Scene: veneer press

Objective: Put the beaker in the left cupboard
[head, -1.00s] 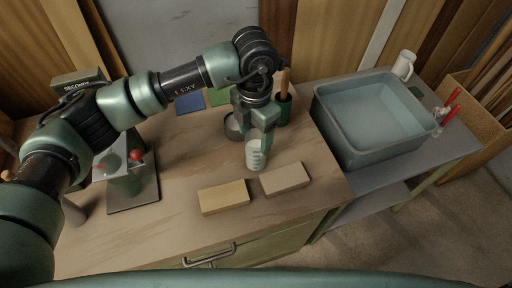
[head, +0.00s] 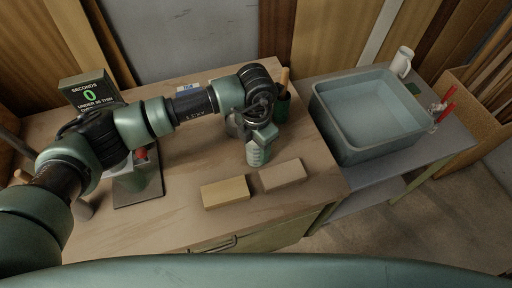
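The small clear beaker (head: 256,154) with markings stands on the wooden bench, behind two blocks. My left gripper (head: 258,142) comes down over it from above, with its fingers at the beaker's upper part. The fingers partly hide the beaker, and I cannot tell whether they grip it or are only around it. My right gripper is not in view. No open cupboard is visible; only a green bench front with a metal handle (head: 222,244) shows at the bottom.
A yellowish block (head: 225,191) and a paler block (head: 282,175) lie just in front of the beaker. A dark green cup (head: 282,107) stands behind. A large grey basin (head: 370,112) sits on the right table.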

